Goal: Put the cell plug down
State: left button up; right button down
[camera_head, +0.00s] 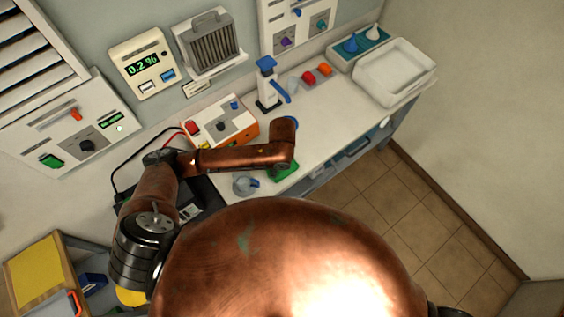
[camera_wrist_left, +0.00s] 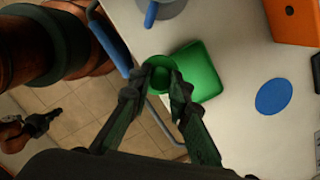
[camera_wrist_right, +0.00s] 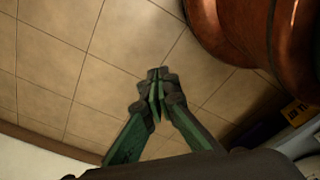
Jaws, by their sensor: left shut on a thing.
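The green round cell plug (camera_wrist_left: 158,72) shows between the fingertips of my left gripper (camera_wrist_left: 154,95) in the left wrist view. The gripper is shut on it. Behind it, near the bench's front edge, lies a green square tray or mat (camera_wrist_left: 204,72); I cannot tell whether the plug touches it. The green square also shows in the head view (camera_head: 284,174), where my arm hides the left gripper and the plug. My right gripper (camera_wrist_right: 157,82) is shut and empty, with its fingertips together above the tiled floor.
A grey cup (camera_head: 243,185) stands beside the green square. A blue disc (camera_wrist_left: 273,96) lies on the bench. An orange-and-white box (camera_head: 220,125), a blue-topped stand (camera_head: 267,84), red pieces (camera_head: 317,74) and a white basin (camera_head: 394,72) stand further back.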

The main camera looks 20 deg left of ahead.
pick_arm(q)
jog(key=w+f, duration=0.4)
jog(key=w, duration=0.1)
jog(key=w+f, duration=0.3)
jog(key=shift+d+p, duration=0.3)
jog(key=shift+d, duration=0.05)
jog(key=shift+f, duration=1.7)
jog(key=shift+f, duration=0.15)
jog(key=o, duration=0.8)
jog(key=shift+o, duration=0.2)
notch_tip(320, 180, up, 12)
jog(key=d+b, duration=0.1)
jog(key=shift+w+d, duration=0.15)
jog(key=shift+d, duration=0.1)
